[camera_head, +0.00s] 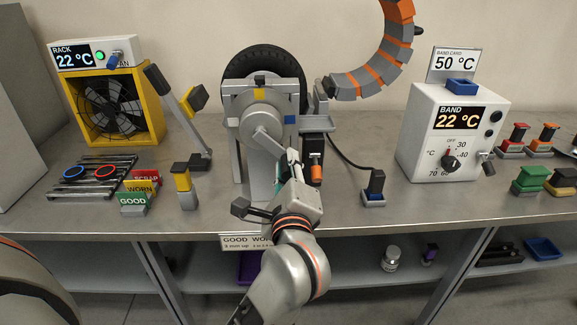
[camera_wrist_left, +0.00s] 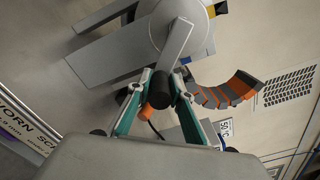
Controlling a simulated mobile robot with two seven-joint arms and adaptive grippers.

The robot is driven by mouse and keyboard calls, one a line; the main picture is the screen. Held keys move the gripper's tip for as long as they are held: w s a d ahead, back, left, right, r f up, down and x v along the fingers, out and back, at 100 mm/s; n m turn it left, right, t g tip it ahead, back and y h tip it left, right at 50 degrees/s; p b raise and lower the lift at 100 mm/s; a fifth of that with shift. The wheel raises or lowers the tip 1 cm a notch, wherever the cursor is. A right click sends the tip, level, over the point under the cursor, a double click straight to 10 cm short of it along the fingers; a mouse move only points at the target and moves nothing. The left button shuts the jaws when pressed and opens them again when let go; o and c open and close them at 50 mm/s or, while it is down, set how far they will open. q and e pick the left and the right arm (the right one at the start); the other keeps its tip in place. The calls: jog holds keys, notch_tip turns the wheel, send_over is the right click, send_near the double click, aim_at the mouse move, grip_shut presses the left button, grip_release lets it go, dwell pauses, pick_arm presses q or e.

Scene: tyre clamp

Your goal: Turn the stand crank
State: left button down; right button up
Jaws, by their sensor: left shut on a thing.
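The grey stand (camera_head: 242,165) stands on the bench with a black tyre (camera_head: 262,62) behind its round hub. A flat crank arm (camera_head: 268,139) runs from the hub down and to the right. In the left wrist view the crank arm (camera_wrist_left: 177,42) ends in a dark cylindrical handle (camera_wrist_left: 162,92). My left gripper (camera_head: 292,165) is at the crank's lower end and hides the handle in the head view. In the left wrist view its teal fingers (camera_wrist_left: 163,88) are shut on the handle, one on each side. My right gripper is not in view.
A yellow fan (camera_head: 152,120) and a hinged grey arm (camera_head: 172,100) stand left of the stand. An orange-handled tool (camera_head: 316,172) hangs close right of my gripper. A white band heater box (camera_head: 415,150) stands farther right.

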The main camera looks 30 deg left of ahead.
pick_arm(q)
jog(key=shift+a, duration=0.15)
jog(key=c, duration=1.9)
grip_release()
jog(key=shift+s+a, duration=0.1)
